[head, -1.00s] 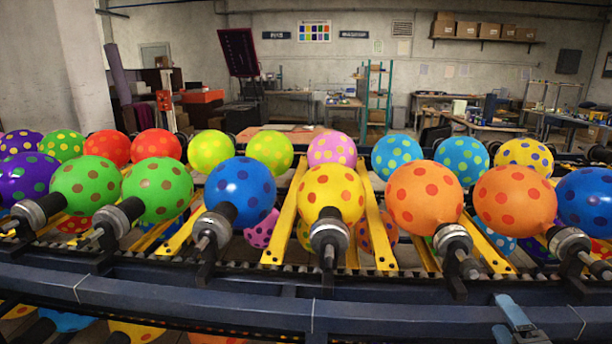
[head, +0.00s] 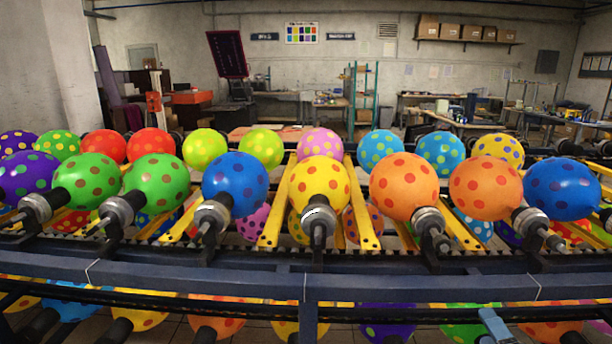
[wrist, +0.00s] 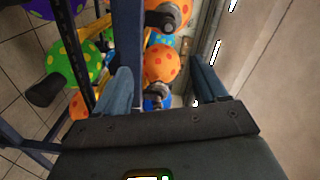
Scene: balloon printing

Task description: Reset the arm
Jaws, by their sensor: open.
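My gripper (wrist: 164,78) is open and empty in the wrist view, its two blue fingers spread wide. Beyond the gap between them is an orange spotted balloon (wrist: 161,64) on the rack; I see no contact with it. In the head view a small blue piece (head: 495,325), likely part of my gripper or arm, shows at the bottom edge right of centre, in front of the rack. The rest of my arm is out of the head view.
A rack of spotted balloons on dark holders spans the head view, with a front rail (head: 230,280) and a lower row of balloons beneath. Benches (head: 450,112) stand behind.

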